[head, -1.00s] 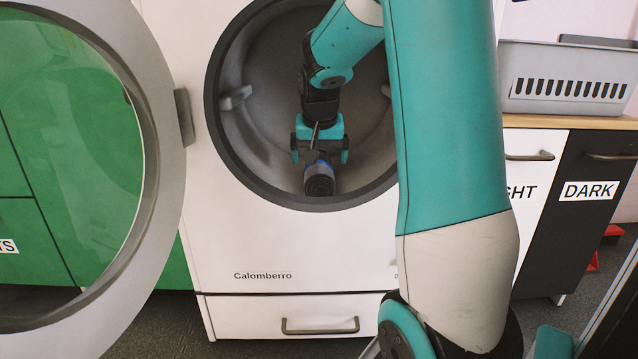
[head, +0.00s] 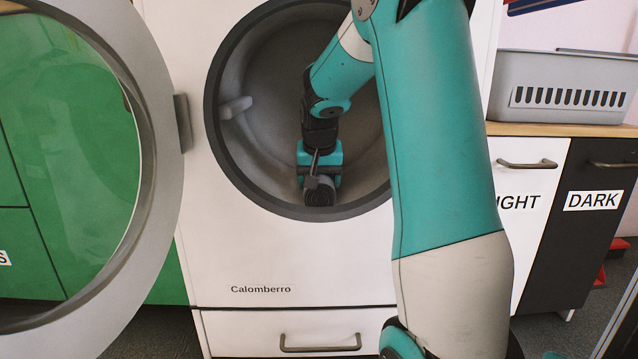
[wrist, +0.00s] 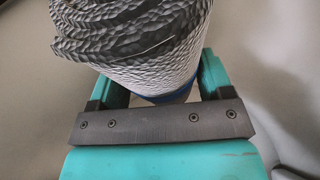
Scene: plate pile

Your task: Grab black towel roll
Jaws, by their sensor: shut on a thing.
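The black towel roll (head: 319,191) sits low at the front of the washer drum, its spiral end facing the opening. In the wrist view the roll (wrist: 135,35) shows dark and light grey textured layers, with a blue part at its lower edge. My gripper (head: 319,178) is inside the drum, pointing down, with its teal fingers shut on the roll. The fingertips are hidden by the roll in the wrist view.
The washer (head: 260,265) has a round opening with a dark rim close around my arm. Its round door (head: 160,150) stands open at the left. A grey basket (head: 565,88) stands on the counter at right, above cabinets labelled light and dark.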

